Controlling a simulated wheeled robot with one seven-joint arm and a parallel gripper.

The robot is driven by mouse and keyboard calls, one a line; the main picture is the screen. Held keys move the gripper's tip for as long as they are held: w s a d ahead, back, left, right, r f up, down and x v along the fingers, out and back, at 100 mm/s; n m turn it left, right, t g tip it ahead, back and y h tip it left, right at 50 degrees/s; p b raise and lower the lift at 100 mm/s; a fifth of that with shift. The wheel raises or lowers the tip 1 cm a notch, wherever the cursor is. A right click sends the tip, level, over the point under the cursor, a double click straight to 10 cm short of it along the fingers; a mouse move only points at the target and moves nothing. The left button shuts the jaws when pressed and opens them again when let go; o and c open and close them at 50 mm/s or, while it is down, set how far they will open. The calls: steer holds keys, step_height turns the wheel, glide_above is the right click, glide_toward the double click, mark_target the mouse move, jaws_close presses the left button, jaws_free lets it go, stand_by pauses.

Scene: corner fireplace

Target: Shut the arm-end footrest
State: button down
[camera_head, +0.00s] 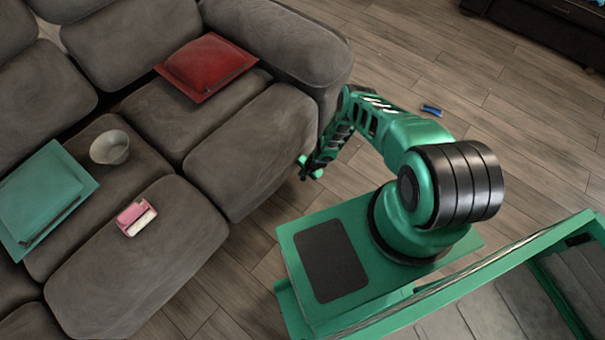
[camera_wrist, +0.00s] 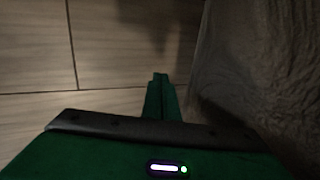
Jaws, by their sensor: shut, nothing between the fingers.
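The arm-end footrest (camera_head: 252,150) is the grey padded panel in front of the sofa seat beside the armrest (camera_head: 283,40). It stands out forward of the seat, roughly level with it. My gripper (camera_head: 311,170) is low by the footrest's outer right side, near the armrest's front. In the wrist view my gripper (camera_wrist: 160,78) is shut and empty, its fingers together over the floor. Grey upholstery (camera_wrist: 260,70) fills the right of that view, close beside the fingers; whether they touch it I cannot tell.
A red cushion (camera_head: 206,65) lies on the end seat. A bowl (camera_head: 110,147), a teal cushion (camera_head: 42,198) and a pink-and-white item (camera_head: 136,217) lie farther left on the sofa. A small blue object (camera_head: 432,110) lies on the otherwise clear wood floor (camera_head: 420,60) beyond my arm.

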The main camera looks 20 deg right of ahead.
steer(key=s+d, duration=0.2)
steer(key=s, duration=0.2)
steer(key=s+d, duration=0.2)
steer(key=s, duration=0.2)
steer(key=s+d, duration=0.3)
steer(key=s, duration=0.1)
steer(key=shift+s, duration=0.1)
